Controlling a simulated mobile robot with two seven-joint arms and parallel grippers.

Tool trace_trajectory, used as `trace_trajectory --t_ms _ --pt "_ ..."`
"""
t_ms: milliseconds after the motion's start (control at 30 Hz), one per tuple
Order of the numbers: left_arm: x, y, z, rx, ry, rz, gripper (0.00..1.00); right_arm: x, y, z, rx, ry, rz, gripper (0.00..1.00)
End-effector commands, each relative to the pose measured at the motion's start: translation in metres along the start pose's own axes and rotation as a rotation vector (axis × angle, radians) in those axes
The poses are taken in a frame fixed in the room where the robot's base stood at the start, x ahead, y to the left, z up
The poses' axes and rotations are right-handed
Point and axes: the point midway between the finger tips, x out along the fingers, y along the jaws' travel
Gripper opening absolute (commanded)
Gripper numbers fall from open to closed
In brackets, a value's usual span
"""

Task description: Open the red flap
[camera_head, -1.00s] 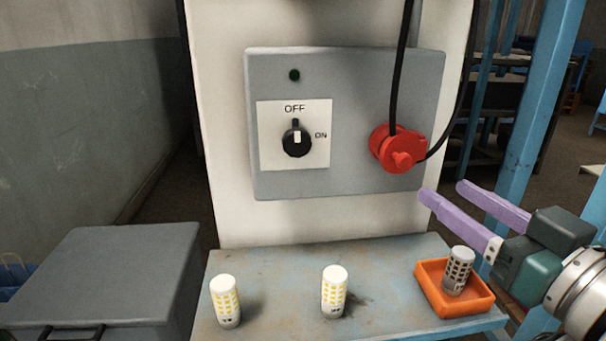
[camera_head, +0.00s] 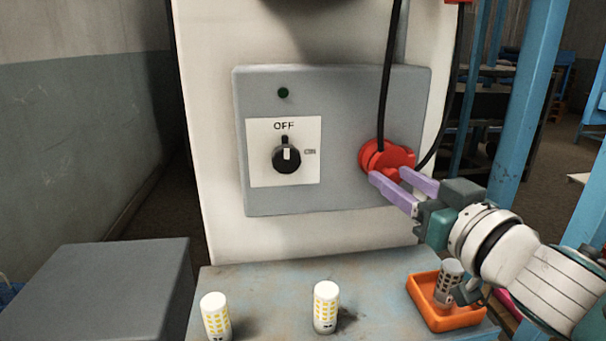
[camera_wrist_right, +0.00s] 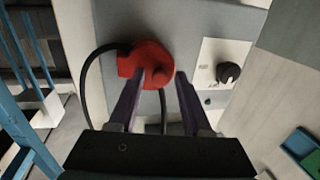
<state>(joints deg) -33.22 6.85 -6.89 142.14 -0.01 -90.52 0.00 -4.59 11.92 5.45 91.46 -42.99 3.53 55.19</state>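The red flap is part of a round red socket cover (camera_head: 384,155) on the right side of the grey panel (camera_head: 340,90). A black cable hangs down in front of it. My right gripper (camera_head: 388,175) has its two purple fingers apart, with the tips at the lower edge of the red cover. In the right wrist view the red cover (camera_wrist_right: 146,62) lies just ahead of the open fingers (camera_wrist_right: 160,78). A red knob shows between or just beyond the tips; contact cannot be told. My left gripper does not show.
A rotary switch (camera_head: 286,157) points to OFF on the panel, with a dark lamp (camera_head: 283,93) above it. Two white-and-yellow cylinders (camera_head: 216,315) (camera_head: 326,307) stand on the blue table (camera_head: 270,285). An orange tray (camera_head: 425,312) holds a grey cylinder (camera_head: 447,280). A grey box (camera_head: 105,290) is at left.

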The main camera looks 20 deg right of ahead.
Motion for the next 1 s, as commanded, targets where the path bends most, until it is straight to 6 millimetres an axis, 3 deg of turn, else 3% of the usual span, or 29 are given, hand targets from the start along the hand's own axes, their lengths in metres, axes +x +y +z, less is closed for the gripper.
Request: trace_trajectory --t_ms 67,400,1000 --pt "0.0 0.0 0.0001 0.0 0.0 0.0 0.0 -0.0001 0.0 0.0 0.0 0.0 0.0 0.39" --pt "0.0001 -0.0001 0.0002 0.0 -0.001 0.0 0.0 -0.0003 0.0 0.0 0.001 0.0 0.0 0.0" --pt "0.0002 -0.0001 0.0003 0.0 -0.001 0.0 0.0 -0.0003 0.0 0.0 0.001 0.0 0.0 0.0"
